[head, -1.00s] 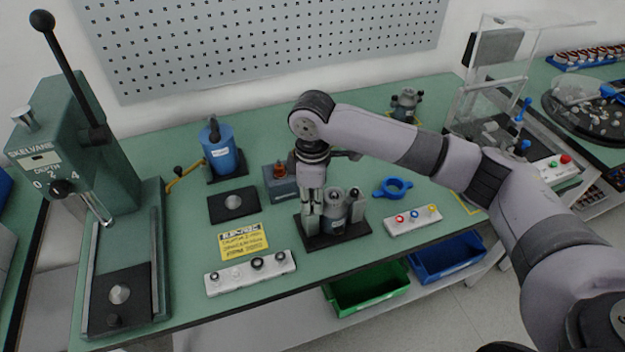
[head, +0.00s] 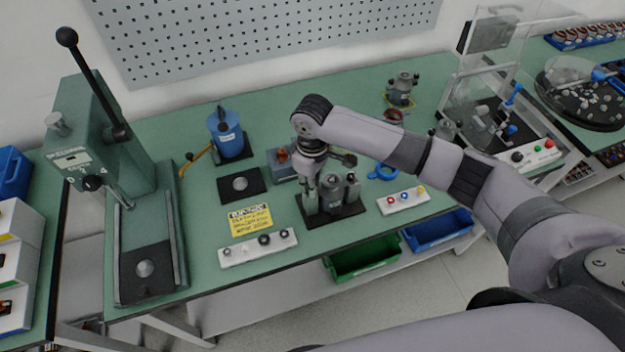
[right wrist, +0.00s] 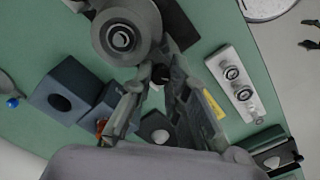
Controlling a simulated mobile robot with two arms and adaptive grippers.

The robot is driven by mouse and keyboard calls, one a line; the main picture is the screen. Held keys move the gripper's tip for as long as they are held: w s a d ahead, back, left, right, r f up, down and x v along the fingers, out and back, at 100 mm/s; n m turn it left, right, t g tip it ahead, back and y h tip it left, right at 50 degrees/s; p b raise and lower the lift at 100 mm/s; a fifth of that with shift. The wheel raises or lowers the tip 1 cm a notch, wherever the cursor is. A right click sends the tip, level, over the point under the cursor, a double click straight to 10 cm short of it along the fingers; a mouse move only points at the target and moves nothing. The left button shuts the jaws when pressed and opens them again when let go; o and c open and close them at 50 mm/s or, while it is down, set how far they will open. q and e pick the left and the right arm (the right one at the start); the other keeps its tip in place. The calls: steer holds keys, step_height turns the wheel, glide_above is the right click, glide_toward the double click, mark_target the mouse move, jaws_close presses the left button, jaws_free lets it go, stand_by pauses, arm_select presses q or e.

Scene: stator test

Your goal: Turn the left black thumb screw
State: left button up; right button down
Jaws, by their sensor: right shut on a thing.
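The grey fixture (head: 333,190) stands upright on a black base plate (head: 347,211) near the table's front middle. My right gripper (head: 312,202) points down at the fixture's left side. In the right wrist view its fingertips (right wrist: 160,76) are closed around a small black thumb screw (right wrist: 161,73), beside the round grey body of the fixture (right wrist: 126,34). In the head view the gripper hides this left screw. Another knob (head: 351,178) shows at the fixture's right side. My left gripper is not in view.
A white strip with knobs (head: 240,255) and a white button box (head: 411,205) flank the fixture. A yellow label (head: 251,220), black pad (head: 223,192), blue cylinder (head: 226,136) and green press (head: 88,140) lie to the left. A blue ring (head: 373,174) lies behind right.

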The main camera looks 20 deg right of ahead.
steer(key=c, duration=1.5)
jaws_free()
steer(key=shift+c, duration=0.2)
